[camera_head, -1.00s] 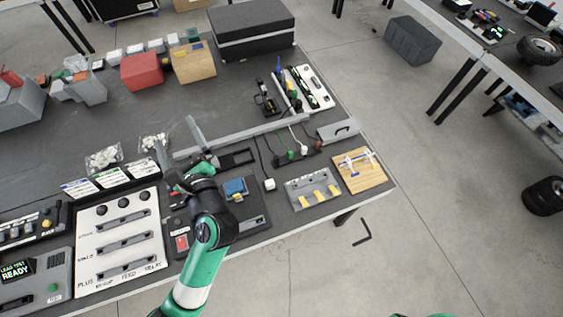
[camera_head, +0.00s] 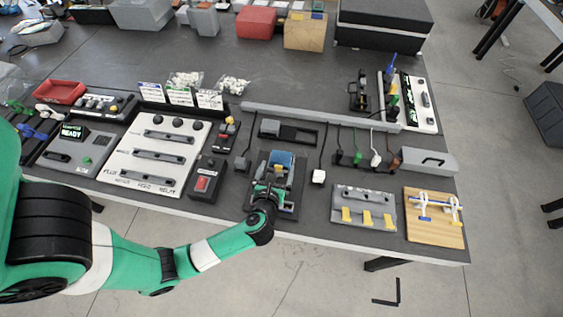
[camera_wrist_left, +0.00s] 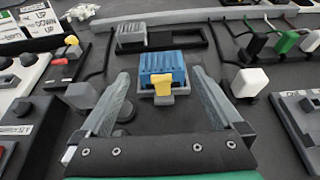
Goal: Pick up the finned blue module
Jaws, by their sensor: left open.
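The finned blue module (camera_head: 281,161) sits in a dark fixture (camera_head: 289,205) near the table's front edge. In the left wrist view the blue module (camera_wrist_left: 162,68) has ridges on top and a yellow tab (camera_wrist_left: 162,82) on its near side, and it rests in a grey holder. My left gripper (camera_head: 270,182) is over the fixture. In the left wrist view its two grey fingers (camera_wrist_left: 160,84) are spread apart and empty, with the module ahead between their tips. No contact with the module is clear. My right gripper is not in view.
A white cube connector (camera_head: 318,177) with a cable stands right of the fixture. A box with a red switch (camera_head: 203,184) is on its left. A dark tray with a grey finned block (camera_head: 289,131) lies behind. A grey plate with yellow tabs (camera_head: 364,207) lies further right.

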